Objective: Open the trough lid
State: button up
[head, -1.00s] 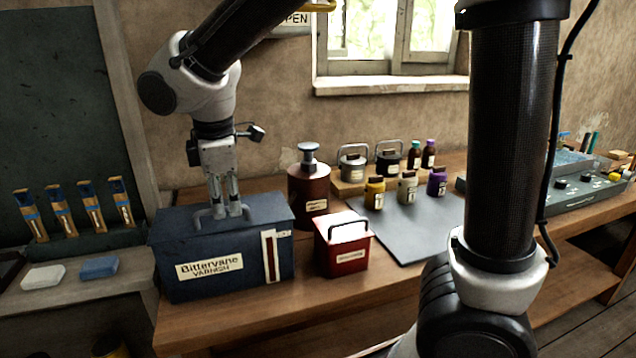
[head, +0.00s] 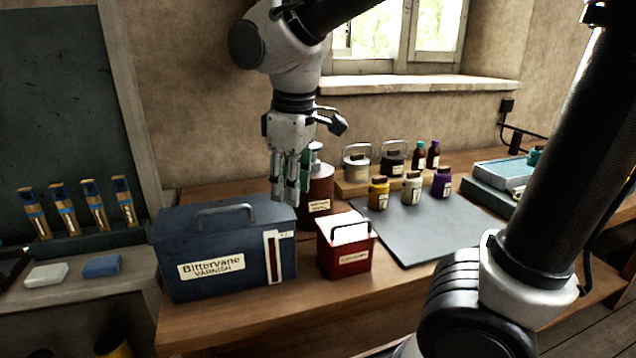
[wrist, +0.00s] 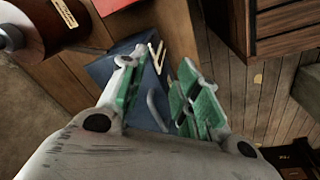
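The trough appears to be the long blue box (head: 170,290) labelled "Bittervane Varnish", at the left end of the bench. Its lid (head: 175,222) lies shut, with a grey bar handle (head: 225,209) standing up from it. My gripper (head: 285,195) points down above the lid's right end, right of the handle and apart from it. In the wrist view, the green-padded fingers (wrist: 157,95) are spread with nothing between them. The blue box (wrist: 105,70) and its handle (wrist: 155,108) show beyond the fingers.
A red box (head: 345,262) with a pale top and dark handle stands close right of the blue box. A dark red pump bottle (head: 318,190) is behind. Small jars and a grey mat (head: 425,230) lie further right. Brushes stand in a rack (head: 90,240) at left.

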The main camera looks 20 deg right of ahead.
jog(key=d+m, duration=0.1)
jog(key=d, duration=0.1)
jog(key=s+d+m, duration=0.1)
jog(key=d, duration=0.1)
jog(key=shift+s+d+f, duration=0.1)
jog(key=shift+d+f, duration=0.05)
jog(key=shift+d, duration=0.05)
